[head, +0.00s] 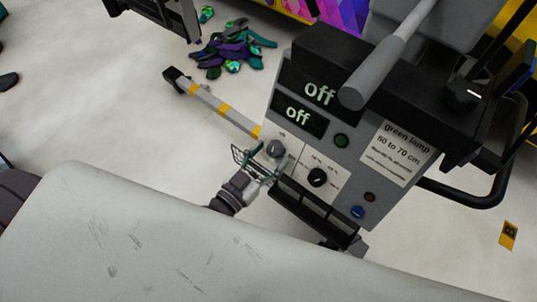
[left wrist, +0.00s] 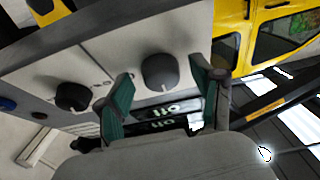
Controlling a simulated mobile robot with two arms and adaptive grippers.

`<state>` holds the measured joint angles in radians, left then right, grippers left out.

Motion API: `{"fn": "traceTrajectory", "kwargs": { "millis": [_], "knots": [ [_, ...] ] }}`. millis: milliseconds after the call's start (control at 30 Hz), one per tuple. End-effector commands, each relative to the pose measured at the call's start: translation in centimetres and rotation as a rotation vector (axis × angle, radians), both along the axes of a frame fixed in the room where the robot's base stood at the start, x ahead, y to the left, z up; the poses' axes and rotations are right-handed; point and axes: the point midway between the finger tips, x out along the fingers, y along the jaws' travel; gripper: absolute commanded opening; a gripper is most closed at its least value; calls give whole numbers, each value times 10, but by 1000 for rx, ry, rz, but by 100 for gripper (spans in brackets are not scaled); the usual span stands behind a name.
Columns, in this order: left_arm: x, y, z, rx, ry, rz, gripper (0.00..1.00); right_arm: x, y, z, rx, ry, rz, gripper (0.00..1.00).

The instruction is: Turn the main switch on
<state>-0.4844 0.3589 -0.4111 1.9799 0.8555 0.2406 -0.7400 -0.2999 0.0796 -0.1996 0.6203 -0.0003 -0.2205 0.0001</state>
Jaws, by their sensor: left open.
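A grey control box (head: 352,152) has two dark displays, and both read "off" (head: 298,114). My right gripper is not in view.
A grey cylindrical handle (head: 388,55) crosses above the box. Vinyl scraps (head: 232,52) lie on the floor behind.

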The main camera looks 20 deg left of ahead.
Motion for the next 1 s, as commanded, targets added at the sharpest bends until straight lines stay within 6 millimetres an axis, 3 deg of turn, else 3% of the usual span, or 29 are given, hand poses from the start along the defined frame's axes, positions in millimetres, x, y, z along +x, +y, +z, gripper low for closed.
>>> {"fn": "traceTrajectory", "kwargs": {
  "millis": [133,467,1000],
  "knots": [
    [0,0,0,0,0,0,64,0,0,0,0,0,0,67],
    [0,0,0,0,0,0,9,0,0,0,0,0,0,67],
    [0,3,3,146,-52,-63,7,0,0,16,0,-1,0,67]
  ]
}}
